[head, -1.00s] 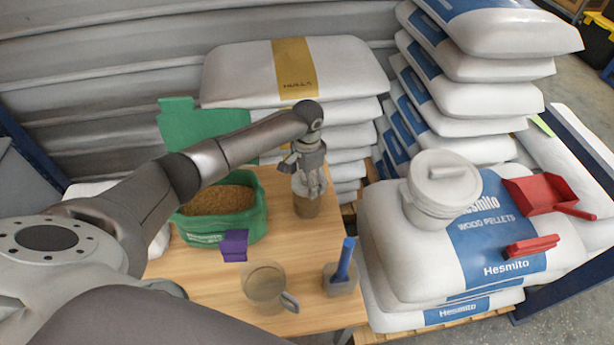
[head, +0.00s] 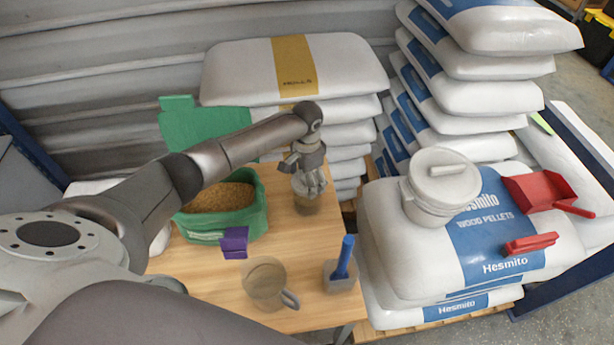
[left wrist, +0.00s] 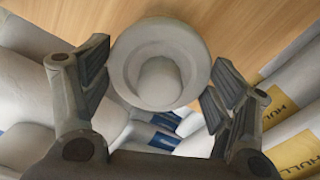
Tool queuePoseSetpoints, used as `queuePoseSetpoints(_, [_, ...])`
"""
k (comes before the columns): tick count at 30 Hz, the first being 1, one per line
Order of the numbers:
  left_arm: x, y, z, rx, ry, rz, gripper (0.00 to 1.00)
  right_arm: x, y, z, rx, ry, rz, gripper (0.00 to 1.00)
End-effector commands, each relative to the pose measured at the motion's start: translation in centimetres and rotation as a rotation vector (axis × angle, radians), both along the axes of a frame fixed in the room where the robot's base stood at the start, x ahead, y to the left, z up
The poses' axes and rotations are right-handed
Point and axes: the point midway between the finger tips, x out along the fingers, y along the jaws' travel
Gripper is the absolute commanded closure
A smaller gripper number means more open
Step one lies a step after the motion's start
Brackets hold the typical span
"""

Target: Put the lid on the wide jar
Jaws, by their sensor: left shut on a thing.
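The jar (head: 306,206) is see-through with brownish contents and stands on the wooden table, right of the green tub. My left gripper (head: 309,184) is over the jar's top, pointing down. In the left wrist view, the lid (left wrist: 126,66) is a pale grey disc with a round knob. The fingers of my left gripper (left wrist: 160,88) are closed on opposite sides of the lid. The lid hides the jar in that view. The fingers hide much of the jar's rim in the head view, so I cannot tell whether the lid is fully seated. My right gripper is not in view.
The green tub (head: 236,228) of pellets, a purple clip (head: 235,242), a clear jug (head: 264,284) and a blue-handled tool in a small pot (head: 342,276) share the table (head: 208,273). A white lidded bucket (head: 430,208) and red scoop (head: 535,194) lie on sacks at right.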

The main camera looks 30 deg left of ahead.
Motion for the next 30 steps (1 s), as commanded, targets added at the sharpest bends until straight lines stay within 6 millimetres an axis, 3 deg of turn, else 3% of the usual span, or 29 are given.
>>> queuePoseSetpoints(5, [0.0, 0.0, 0.0, 0.0, 0.0, 0.0, 0.32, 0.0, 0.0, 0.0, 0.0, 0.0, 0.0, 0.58])
queuePoseSetpoints(6, [0.0, 0.0, 0.0, 0.0, 0.0, 0.0, 0.16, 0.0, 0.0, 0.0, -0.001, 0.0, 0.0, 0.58])
queuePoseSetpoints(10, [0.0, 0.0, 0.0, 0.0, 0.0, 0.0, 0.0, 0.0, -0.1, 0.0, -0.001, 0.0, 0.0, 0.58])
queuePoseSetpoints(23, [0.1, 0.0, 0.4, 0.0, -0.002, -0.001, 0.0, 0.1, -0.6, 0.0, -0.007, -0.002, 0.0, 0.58])
queuePoseSetpoints(30, [0.2, 0.0, 4.3, 0.001, -0.005, -0.001, 0.0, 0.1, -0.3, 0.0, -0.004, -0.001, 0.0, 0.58])
